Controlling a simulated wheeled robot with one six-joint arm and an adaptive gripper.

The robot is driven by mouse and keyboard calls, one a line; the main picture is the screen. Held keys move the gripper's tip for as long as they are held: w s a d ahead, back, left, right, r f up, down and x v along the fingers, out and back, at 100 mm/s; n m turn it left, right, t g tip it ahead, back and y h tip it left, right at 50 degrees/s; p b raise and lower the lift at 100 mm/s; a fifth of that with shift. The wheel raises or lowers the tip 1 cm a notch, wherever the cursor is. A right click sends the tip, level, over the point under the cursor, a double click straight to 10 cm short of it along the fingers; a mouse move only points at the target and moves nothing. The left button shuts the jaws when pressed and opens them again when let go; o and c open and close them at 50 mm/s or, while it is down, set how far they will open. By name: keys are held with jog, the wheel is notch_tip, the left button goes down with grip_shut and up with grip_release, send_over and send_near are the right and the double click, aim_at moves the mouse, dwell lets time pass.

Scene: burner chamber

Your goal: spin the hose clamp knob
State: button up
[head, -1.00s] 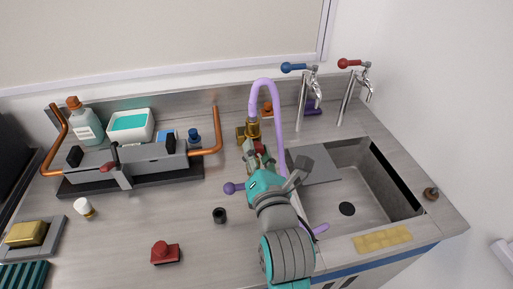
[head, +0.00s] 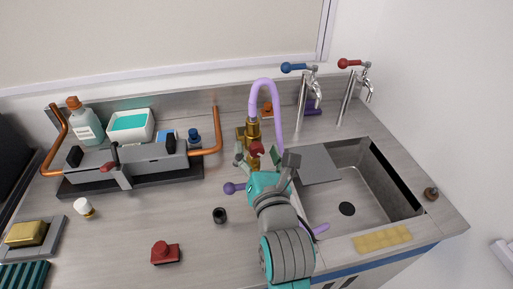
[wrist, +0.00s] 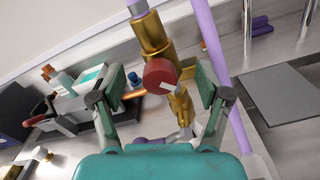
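The hose clamp knob (head: 257,149) is a red disc on the brass fitting (head: 252,130) below the purple hose (head: 264,84). In the wrist view the knob (wrist: 160,73) shows its round face with a white mark at the lower right. My gripper (head: 257,159) is open in front of it. In the wrist view its two fingers (wrist: 160,90) stand well apart, one to the left and one to the right of the knob, with clear gaps. Nothing is held.
The purple hose (wrist: 212,45) runs close to the right finger. A sink (head: 375,190) lies to the right, with blue-handled and red-handled taps (head: 305,90) behind. A grey burner rig with copper pipes (head: 130,165) stands left. A small black cup (head: 219,215) and red button (head: 165,252) sit in front.

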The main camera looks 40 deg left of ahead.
aim_at(258, 153)
jog(key=shift+v, duration=3)
